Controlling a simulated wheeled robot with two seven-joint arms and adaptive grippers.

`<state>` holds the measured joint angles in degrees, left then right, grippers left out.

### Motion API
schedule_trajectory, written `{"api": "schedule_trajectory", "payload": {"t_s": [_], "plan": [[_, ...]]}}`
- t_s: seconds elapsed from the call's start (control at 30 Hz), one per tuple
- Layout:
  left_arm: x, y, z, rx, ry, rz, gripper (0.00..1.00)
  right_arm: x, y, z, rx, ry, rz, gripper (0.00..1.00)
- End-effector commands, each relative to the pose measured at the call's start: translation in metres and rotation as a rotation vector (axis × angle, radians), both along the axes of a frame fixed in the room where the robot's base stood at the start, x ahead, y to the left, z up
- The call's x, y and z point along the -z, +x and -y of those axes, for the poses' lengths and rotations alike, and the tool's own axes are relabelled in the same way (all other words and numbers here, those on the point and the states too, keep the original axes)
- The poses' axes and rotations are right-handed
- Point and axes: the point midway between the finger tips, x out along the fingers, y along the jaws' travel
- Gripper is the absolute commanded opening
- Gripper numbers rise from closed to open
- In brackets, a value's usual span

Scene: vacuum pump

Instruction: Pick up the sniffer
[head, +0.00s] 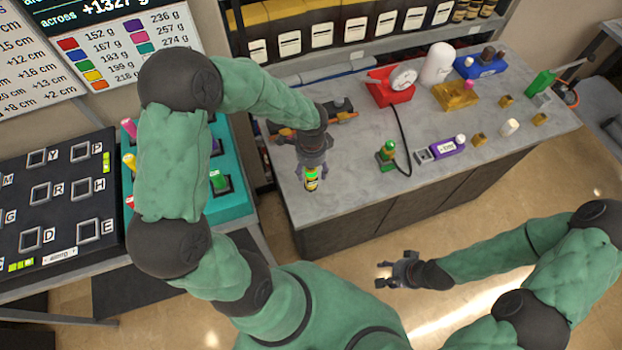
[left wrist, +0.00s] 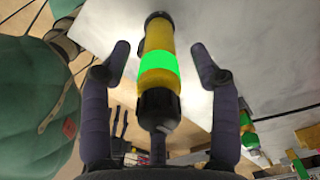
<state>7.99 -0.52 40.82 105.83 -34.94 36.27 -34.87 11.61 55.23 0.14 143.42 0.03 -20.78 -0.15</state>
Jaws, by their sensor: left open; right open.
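The sniffer appears to be the yellow and black cylinder with a bright green band (head: 311,181), near the front left edge of the grey worktop. In the left wrist view it (left wrist: 158,75) lies between the two fingers, with a visible gap on each side. My left gripper (head: 312,172) is open over it, and its open fingers show in the left wrist view (left wrist: 160,62). Part of the sniffer is hidden by the gripper in the head view. My right gripper (head: 384,276) is open and empty, in front of the bench and away from it.
A green valve-like part (head: 387,154), a purple box (head: 447,147) and small brass blocks (head: 479,139) stand further right. An orange and black tool (head: 341,114) lies behind my left gripper.

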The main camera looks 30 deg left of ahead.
Motion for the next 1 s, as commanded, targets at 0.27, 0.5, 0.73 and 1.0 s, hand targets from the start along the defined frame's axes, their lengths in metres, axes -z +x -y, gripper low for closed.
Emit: {"api": "schedule_trajectory", "payload": {"t_s": [0.27,0.5,0.73,1.0], "plan": [[-0.001,0.0,0.0,0.0,0.001,0.001,0.33,-0.001,0.0,0.0,0.0,0.0,0.0,0.51],[-0.001,0.001,0.0,0.0,0.0,0.002,0.0,0.0,0.0,0.0,0.0,0.0,0.0,0.51],[-0.002,0.001,0.0,0.0,0.0,0.002,0.0,-0.001,0.0,0.0,0.0,0.0,0.0,0.51],[-0.022,0.002,0.0,0.0,0.002,0.005,0.0,-0.006,0.0,0.0,0.0,0.0,0.0,0.51]]}}
